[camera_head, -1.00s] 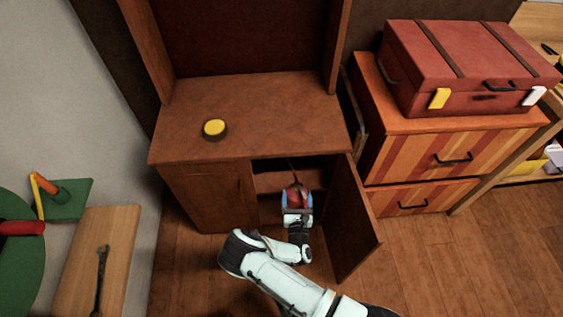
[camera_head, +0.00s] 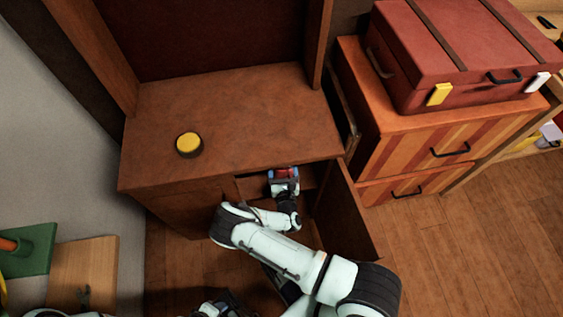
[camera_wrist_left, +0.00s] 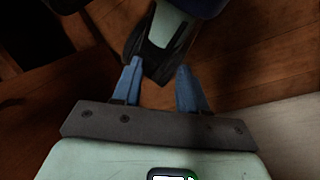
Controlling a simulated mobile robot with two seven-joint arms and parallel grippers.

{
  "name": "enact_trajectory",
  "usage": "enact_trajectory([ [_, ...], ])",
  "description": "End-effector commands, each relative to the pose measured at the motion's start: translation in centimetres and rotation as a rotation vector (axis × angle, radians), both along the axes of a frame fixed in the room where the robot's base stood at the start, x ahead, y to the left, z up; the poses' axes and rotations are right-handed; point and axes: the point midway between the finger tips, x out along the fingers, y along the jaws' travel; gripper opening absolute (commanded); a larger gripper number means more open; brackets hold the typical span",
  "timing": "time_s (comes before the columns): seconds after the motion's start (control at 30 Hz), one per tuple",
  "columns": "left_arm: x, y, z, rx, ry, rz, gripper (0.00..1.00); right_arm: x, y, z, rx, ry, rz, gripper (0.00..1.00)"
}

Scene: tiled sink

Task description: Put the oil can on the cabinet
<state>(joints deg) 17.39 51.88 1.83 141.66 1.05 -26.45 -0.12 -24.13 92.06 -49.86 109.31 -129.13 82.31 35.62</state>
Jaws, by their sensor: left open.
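The oil can (camera_head: 284,173) shows only as a small red patch between the blue fingers of my right gripper (camera_head: 284,174). The gripper is shut on it inside the open lower compartment of the brown cabinet (camera_head: 230,100), just under the front edge of its top. The can's spout is hidden under that edge. My left gripper (camera_wrist_left: 159,66) is open and empty in the left wrist view, with one of my own white and black links just beyond its fingers.
A round yellow-topped tin (camera_head: 189,144) stands on the cabinet top, which is otherwise clear. The cabinet's open door (camera_head: 345,212) is right of my right forearm. A red suitcase (camera_head: 455,55) lies on the striped drawer unit (camera_head: 425,150). A wooden bench (camera_head: 85,270) is at lower left.

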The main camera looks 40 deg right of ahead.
Motion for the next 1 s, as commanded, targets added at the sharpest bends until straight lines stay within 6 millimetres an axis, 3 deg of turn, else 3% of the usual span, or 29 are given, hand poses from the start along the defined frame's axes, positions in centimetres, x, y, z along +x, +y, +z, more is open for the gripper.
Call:
enact_trajectory([
  [1.0, 8.1, 4.1, -6.7, 0.107, -0.211, 0.09, 0.43, 0.0, 0.0, -6.0, -0.002, -0.002, -0.001, 0.28],
])
